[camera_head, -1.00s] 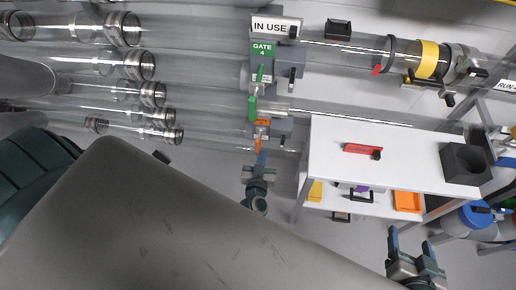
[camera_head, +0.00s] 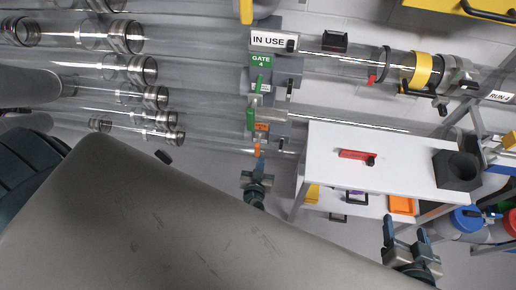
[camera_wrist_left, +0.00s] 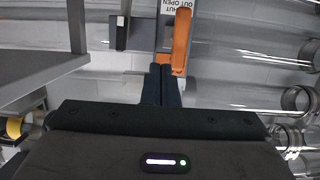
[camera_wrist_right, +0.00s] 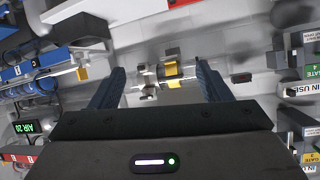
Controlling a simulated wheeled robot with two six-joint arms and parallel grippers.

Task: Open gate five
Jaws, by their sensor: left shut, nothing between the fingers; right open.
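An orange handle (camera_head: 257,150) hangs below a small orange label (camera_head: 262,127), whose number I cannot read, on the gate under the green GATE 4. In the left wrist view the orange handle (camera_wrist_left: 181,40) stands beside a white plate (camera_wrist_left: 174,5) with partly cut-off SHUT and OUT OPEN lettering. My left gripper (camera_head: 259,161) is shut and empty, its fingertips just below the handle. The left wrist view shows the closed fingers (camera_wrist_left: 161,72) beside the handle's lower end; I cannot tell whether they touch. My right gripper (camera_head: 404,228) is open and empty, below the white table.
The green GATE 4 plate (camera_head: 262,60) and its green handle (camera_head: 250,118) are directly above. An IN USE sign (camera_head: 270,39) hangs over them. Clear tubes run left and right. A white table (camera_head: 400,165) with a red-handled tool (camera_head: 357,154) and a dark block (camera_head: 457,172) stands right.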

